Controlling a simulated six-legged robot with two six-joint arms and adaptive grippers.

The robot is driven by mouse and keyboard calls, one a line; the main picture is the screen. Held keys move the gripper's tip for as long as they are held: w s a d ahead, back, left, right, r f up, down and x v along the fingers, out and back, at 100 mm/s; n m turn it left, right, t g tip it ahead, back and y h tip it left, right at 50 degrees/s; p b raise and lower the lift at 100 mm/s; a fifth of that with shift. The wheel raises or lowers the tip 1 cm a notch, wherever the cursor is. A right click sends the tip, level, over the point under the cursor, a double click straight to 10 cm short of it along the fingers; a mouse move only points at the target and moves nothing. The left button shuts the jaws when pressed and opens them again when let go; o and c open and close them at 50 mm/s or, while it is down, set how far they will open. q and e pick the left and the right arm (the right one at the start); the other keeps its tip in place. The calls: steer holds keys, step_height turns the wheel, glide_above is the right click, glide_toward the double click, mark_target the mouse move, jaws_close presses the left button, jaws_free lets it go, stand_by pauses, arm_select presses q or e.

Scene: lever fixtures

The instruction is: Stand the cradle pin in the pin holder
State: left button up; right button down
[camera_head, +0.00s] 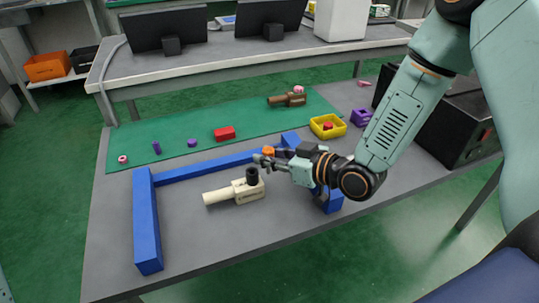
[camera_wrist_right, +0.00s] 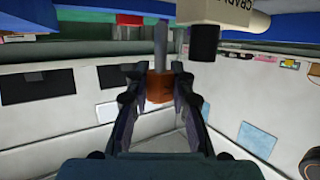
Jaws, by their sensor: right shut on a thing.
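My right gripper (camera_head: 262,160) is shut on the cradle pin, which has an orange head (camera_head: 268,151). In the right wrist view the fingers (camera_wrist_right: 160,95) close on the orange head (camera_wrist_right: 160,88), and a grey shaft (camera_wrist_right: 160,45) sticks out beyond it. The pin is held just above the cream cradle fixture (camera_head: 225,193), beside its black upright part (camera_head: 252,176). The cradle also shows in the wrist view (camera_wrist_right: 235,12). I cannot tell for sure which piece is the pin holder; a red block (camera_head: 224,133) lies on the green mat. My left gripper is not in view.
A blue frame (camera_head: 148,225) surrounds the cradle on the grey table. The green mat (camera_head: 180,128) holds small purple and pink pieces and a brown fixture (camera_head: 285,99). A yellow tray (camera_head: 318,132) and a purple box (camera_head: 361,117) stand right.

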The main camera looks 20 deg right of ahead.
steer(key=shift+f, duration=0.2)
steer(key=shift+s, duration=0.1)
steer(key=c, duration=1.2)
jaws_free()
steer(key=shift+o, duration=0.2)
steer(key=shift+r, duration=0.15)
